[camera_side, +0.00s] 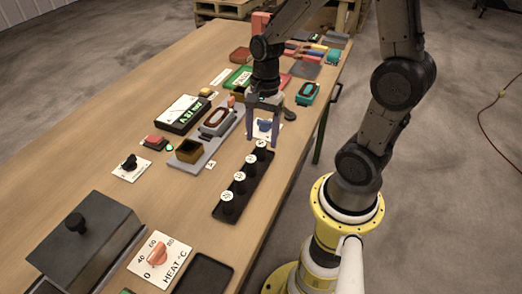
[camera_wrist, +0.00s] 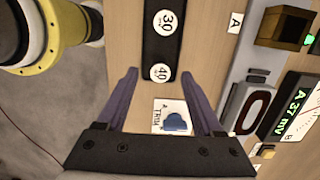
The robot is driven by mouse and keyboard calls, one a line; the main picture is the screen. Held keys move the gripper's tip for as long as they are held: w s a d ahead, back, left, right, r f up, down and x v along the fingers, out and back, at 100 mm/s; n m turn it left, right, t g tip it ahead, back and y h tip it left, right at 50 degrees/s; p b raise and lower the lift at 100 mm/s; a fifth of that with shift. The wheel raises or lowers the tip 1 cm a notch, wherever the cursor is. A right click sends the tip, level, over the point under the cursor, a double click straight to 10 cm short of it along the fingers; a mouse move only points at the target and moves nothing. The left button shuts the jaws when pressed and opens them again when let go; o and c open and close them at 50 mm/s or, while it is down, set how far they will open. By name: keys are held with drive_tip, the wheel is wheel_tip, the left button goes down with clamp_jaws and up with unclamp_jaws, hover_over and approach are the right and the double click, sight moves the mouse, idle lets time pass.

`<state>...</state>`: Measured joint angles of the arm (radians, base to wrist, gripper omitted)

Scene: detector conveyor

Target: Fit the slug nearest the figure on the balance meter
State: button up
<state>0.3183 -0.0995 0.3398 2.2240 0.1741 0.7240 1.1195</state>
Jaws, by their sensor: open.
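The balance meter (camera_side: 183,114) has a lit display; in the wrist view the meter (camera_wrist: 286,118) reads "A 37 mV". A black rack (camera_side: 232,205) holds several dark slugs with round white number labels, in a row. In the wrist view the slug marked 40 (camera_wrist: 161,73) is at the rack's near end, with the slug marked 30 (camera_wrist: 165,22) beyond it. My gripper (camera_side: 263,142) is open and points down over the rack's far end in the side view. In the wrist view its fingertips (camera_wrist: 159,70) lie either side of the 40 slug's label; nothing is visibly held.
A grey fixture (camera_side: 210,148) carries a brass-coloured open box (camera_side: 190,151) and a red-ringed oval part (camera_side: 217,118). A blue knob on a TRIM card (camera_wrist: 175,122) lies beside the rack. A red button (camera_side: 154,142), heat dial (camera_side: 158,254) and lidded grey box (camera_side: 85,238) stand left and in front.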

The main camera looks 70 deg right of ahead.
wheel_tip(320, 180, down, 2)
drive_tip(key=shift+a+f, duration=0.1)
clamp_jaws()
idle(0.4)
